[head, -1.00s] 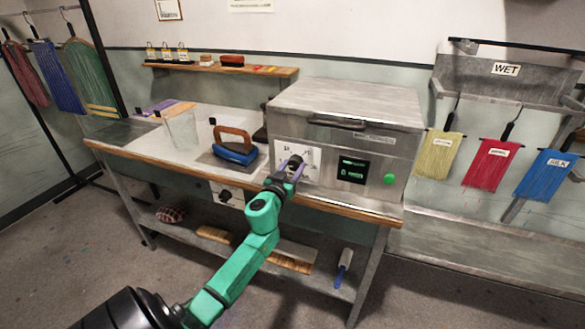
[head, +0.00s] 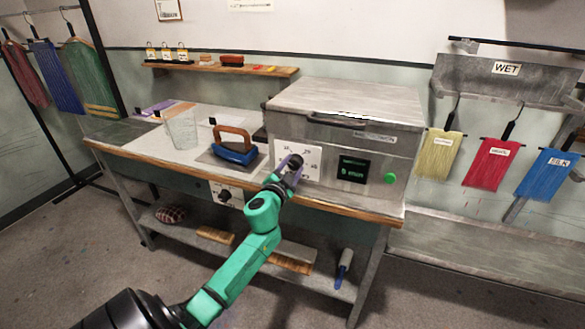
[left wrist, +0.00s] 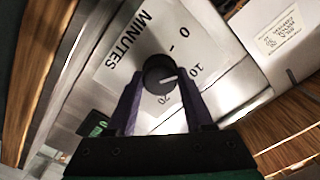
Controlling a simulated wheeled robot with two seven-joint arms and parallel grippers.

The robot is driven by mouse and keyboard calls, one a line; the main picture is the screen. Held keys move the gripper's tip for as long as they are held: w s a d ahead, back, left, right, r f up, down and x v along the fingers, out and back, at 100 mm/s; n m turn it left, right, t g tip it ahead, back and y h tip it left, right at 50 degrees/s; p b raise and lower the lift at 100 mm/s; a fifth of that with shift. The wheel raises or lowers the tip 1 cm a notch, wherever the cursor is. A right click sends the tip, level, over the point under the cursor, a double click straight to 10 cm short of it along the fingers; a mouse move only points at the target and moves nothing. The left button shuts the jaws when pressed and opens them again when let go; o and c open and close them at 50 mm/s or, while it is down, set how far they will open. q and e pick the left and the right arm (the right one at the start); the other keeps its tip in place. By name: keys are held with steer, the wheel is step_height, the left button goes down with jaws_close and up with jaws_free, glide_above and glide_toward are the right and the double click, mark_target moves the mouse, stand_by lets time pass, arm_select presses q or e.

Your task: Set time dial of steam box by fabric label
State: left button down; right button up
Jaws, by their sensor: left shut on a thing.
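The steam box (head: 340,110) is a grey metal box on the right end of the bench. Its white dial plate, marked MINUTES in the left wrist view (left wrist: 118,58), carries a dark round dial (left wrist: 158,74). The dial's white pointer is toward the 10 mark. My left gripper (head: 294,166) is shut on the dial, with its purple fingers on either side of it. A dark display (head: 353,169) shows small green text, too small to read surely. Labelled fabrics hang at the right: yellow (head: 438,157), red (head: 489,164) and blue (head: 547,174); the blue label appears to read SILK.
A blue iron (head: 234,150) and a clear container (head: 181,131) stand left of the box on the bench (head: 125,145). A green button (head: 390,178) is right of the display. A WET rack (head: 500,80) is on the right wall. Brushes lie on the lower shelf.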

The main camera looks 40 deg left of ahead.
arm_select(q)
steer(key=m, duration=0.5)
stand_by(0.5)
steer(key=shift+c, duration=1.4)
jaws_free()
steer(key=shift+s, duration=0.1)
steer(key=b+v, duration=0.1)
steer(key=v, duration=1.3)
steer(key=shift+s+b, duration=0.2)
steer(key=shift+b, duration=0.2)
steer(key=shift+d, duration=0.1)
